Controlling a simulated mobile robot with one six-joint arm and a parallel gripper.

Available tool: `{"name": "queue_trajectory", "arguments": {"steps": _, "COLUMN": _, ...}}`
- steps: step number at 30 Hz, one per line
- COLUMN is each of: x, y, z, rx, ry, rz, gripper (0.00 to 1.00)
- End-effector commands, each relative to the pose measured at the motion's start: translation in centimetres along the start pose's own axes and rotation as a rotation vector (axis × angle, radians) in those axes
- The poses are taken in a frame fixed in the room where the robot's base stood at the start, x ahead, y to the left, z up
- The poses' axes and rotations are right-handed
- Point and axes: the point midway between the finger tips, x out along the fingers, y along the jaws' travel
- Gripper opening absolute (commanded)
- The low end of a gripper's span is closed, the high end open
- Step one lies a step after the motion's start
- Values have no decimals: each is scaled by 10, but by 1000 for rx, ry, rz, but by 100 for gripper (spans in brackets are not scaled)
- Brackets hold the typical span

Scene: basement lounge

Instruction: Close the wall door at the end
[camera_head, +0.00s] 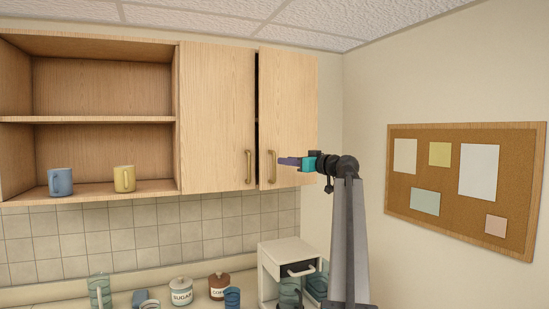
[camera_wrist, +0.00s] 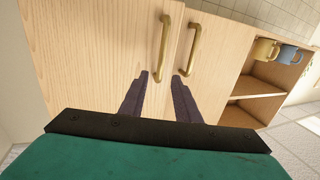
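The end door (camera_head: 290,95) of the wooden wall cabinet is the rightmost one. It stands slightly ajar, with a dark gap along its left edge. Its brass handle (camera_head: 271,166) is low near that edge. In the wrist view the end door (camera_wrist: 95,50) fills the left, with its handle (camera_wrist: 164,50) above my fingers. My gripper (camera_head: 280,161) is at the handle's right side. In the wrist view my gripper (camera_wrist: 163,76) has its fingers apart, with the handle's lower end appearing between the tips. I cannot tell whether they touch or surround it.
The neighbouring door (camera_head: 217,110) looks shut. Open shelves (camera_head: 100,119) at left hold a blue mug (camera_head: 60,182) and a yellow mug (camera_head: 124,179). Below, the counter carries canisters, cups and a small white drawer unit (camera_head: 270,262). A corkboard (camera_head: 465,215) hangs on the right wall.

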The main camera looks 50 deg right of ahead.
Motion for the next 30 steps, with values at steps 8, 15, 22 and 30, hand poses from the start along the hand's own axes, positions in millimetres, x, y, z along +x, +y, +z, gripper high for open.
{"name": "queue_trajectory", "arguments": {"steps": 8, "x": 41, "y": 0, "z": -3, "rx": 2, "ry": 0, "rz": -1, "gripper": 29}}
{"name": "queue_trajectory", "arguments": {"steps": 15, "x": 60, "y": 0, "z": -2, "rx": 0, "ry": 0, "rz": 0, "gripper": 29}}
{"name": "queue_trajectory", "arguments": {"steps": 22, "x": 63, "y": 0, "z": 0, "rx": 0, "ry": 0, "rz": 1, "gripper": 29}}
{"name": "queue_trajectory", "arguments": {"steps": 30, "x": 62, "y": 1, "z": 0, "rx": 0, "ry": 0, "rz": 1, "gripper": 9}}
